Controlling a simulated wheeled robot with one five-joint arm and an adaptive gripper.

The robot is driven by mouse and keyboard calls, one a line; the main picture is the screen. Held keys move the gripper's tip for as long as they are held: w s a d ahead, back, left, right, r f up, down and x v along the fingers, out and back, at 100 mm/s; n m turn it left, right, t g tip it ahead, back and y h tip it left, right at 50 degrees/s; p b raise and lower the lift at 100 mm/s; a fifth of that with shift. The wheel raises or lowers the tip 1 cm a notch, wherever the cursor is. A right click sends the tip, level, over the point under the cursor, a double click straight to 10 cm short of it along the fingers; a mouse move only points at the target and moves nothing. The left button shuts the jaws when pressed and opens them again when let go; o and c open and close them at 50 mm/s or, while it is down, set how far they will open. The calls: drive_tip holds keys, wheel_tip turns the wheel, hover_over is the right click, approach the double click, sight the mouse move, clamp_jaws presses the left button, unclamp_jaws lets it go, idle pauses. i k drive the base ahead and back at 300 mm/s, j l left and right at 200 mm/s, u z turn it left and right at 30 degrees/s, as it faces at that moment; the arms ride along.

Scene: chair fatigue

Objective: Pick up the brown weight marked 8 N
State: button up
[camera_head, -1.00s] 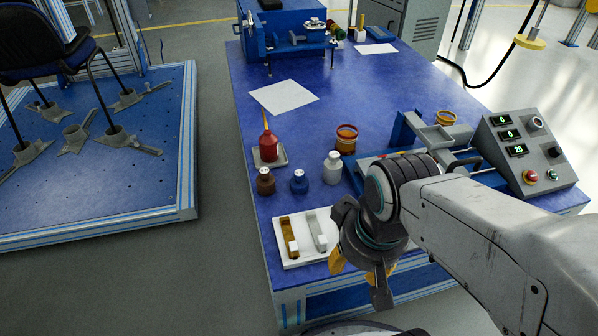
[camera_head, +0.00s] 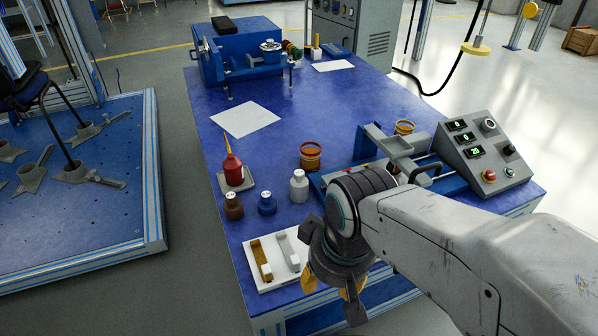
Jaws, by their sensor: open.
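The brown weight (camera_head: 233,206) stands upright on the blue table near its left edge, with a light top; its marking is too small to read. A blue weight (camera_head: 267,203) stands just right of it, and a white weight (camera_head: 299,186) stands further right. My gripper (camera_head: 332,296) hangs at the table's near edge, right of and nearer than the brown weight, and clearly apart from it. Its yellow-tipped fingers are open, partly hidden behind the gripper body, with nothing seen between them.
A red oil bottle (camera_head: 232,168) stands on a small tray behind the brown weight. A white tray (camera_head: 292,281) with a brass and a pale piece lies in front. An orange-rimmed jar (camera_head: 311,155), a blue fixture and a control box (camera_head: 483,153) stand to the right. Paper (camera_head: 246,119) lies behind.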

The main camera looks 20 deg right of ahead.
sight(234, 211)
drive_tip(key=j, duration=0.7)
drive_tip(key=i+j, duration=0.15)
drive_tip(key=j, duration=0.25)
drive_tip(key=i+j+u, duration=0.15)
drive_tip(key=j, duration=0.25)
drive_tip(key=i+j, duration=0.2)
drive_tip(key=j, duration=0.15)
drive_tip(key=i+j+u, duration=0.15)
drive_tip(key=j, duration=0.25)
drive_tip(key=i+l+u, duration=0.1)
drive_tip(key=i, duration=0.45)
drive_tip(key=i+l, duration=0.2)
drive_tip(key=i, duration=0.35)
drive_tip(key=j+u, duration=0.05)
